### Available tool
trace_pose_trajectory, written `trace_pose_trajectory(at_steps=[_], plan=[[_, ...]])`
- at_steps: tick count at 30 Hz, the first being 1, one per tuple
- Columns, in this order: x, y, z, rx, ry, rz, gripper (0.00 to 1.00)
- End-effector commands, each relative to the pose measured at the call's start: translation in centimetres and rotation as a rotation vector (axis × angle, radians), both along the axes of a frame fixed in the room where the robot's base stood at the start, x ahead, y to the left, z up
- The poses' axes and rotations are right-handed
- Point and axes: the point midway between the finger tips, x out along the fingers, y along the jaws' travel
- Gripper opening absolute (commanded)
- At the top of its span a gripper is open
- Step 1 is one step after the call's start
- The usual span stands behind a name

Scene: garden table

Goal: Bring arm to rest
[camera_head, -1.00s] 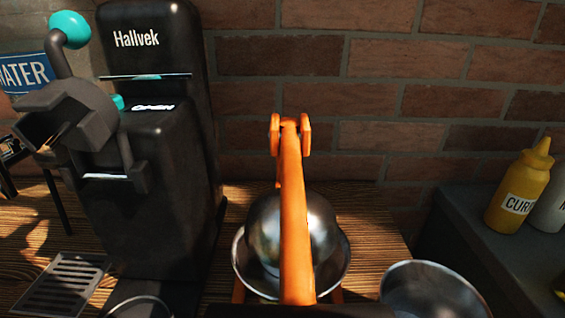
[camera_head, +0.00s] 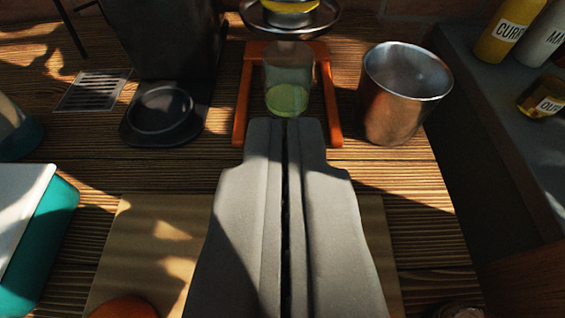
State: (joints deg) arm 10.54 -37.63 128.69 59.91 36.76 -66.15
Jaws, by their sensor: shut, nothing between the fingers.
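My gripper (camera_head: 286,125) fills the lower middle of the view. Its two grey fingers lie side by side, shut, with only a thin dark seam between them and nothing held. The fingertips appear just in front of a glass (camera_head: 288,90) with green liquid in its bottom. I cannot tell whether they touch it. The glass stands inside an orange press frame (camera_head: 243,100), under a metal bowl (camera_head: 331,24) with something yellow in it. The top of the press is out of view.
A metal cup (camera_head: 390,115) stands right of the press. A teal and white box (camera_head: 35,235) is at lower left. A board (camera_head: 150,240) lies under my gripper. Bottles (camera_head: 505,35) stand on the right ledge.

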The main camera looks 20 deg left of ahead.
Motion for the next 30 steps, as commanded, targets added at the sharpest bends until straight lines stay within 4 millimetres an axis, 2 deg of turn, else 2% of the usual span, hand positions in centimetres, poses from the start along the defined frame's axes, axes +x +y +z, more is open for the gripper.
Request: trace_pose_trajectory(at_steps=[11, 20, 30], plan=[[-1.0, -0.4, -0.7, -0.005, 0.006, -0.016, 0.0], [-3.7, -2.2, -2.0, -0.022, 0.014, -0.215, 0.0], [-7.4, -3.6, -0.1, 0.024, -0.178, -0.385, 0.0]])
